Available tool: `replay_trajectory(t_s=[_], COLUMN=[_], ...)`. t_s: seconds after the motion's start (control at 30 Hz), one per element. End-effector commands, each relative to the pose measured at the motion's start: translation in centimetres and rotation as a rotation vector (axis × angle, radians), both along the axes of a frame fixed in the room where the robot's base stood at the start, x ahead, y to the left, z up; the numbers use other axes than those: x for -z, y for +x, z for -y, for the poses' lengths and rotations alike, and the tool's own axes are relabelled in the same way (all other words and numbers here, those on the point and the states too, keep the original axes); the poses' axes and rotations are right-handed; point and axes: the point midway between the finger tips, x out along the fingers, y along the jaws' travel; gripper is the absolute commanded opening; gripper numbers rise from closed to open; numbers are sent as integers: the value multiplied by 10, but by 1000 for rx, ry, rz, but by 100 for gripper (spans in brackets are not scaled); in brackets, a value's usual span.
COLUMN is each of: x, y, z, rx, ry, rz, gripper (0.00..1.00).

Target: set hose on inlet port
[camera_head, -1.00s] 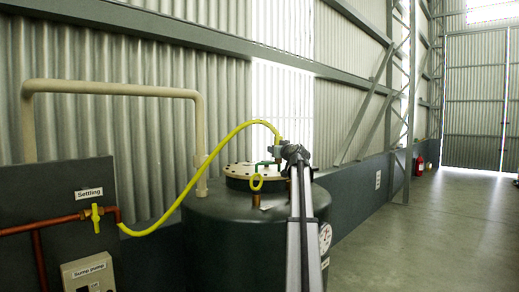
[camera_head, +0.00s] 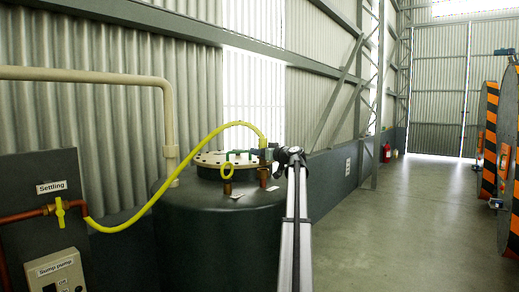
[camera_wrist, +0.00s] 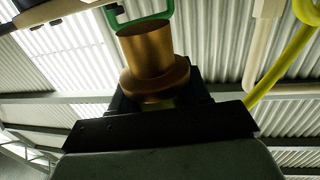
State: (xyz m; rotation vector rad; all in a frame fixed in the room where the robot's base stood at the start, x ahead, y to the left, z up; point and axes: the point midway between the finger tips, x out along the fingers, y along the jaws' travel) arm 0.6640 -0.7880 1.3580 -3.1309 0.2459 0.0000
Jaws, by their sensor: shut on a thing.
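The yellow hose (camera_head: 172,190) runs from the settling valve and arcs up to my gripper (camera_head: 264,155) above the tank's top. My gripper is shut on the hose's end, which its dark jaws (camera_wrist: 160,102) mostly hide. A copper port (camera_head: 264,175) stands directly under the gripper. Another copper port (camera_head: 228,186) stands to the left, with a yellow ring above it. In the wrist view, a flanged copper piece (camera_wrist: 150,55) fills the space before the jaws. I cannot tell whether the hose end touches the port or sits on it. The port labels are too small to read.
The dark tank (camera_head: 210,235) has a flanged lid with a green handle (camera_wrist: 140,20). A beige pipe (camera_head: 168,125) stands behind it. The settling panel (camera_head: 40,170) and sump pump box (camera_head: 57,270) are at left. Open floor lies right; orange-striped round doors (camera_head: 490,140) stand beyond.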

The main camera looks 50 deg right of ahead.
Motion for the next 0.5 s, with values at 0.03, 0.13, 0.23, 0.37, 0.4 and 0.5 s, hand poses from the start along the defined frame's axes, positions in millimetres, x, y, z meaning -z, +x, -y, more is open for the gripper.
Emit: replay_trajectory(t_s=[0.03, 0.13, 0.23, 0.37, 0.4, 0.5], x=[5, 13, 22, 32, 34, 36], y=[0, 0, 0, 0, 0, 0], z=[-1, -1, -1, -1, -1, 0], rx=[0, 1, 1, 0, 0, 0], ry=[1, 1, 0, 2, 2, 1], rz=[0, 1, 1, 1, 1, 1], gripper=[5, 5, 5, 5, 5, 5])
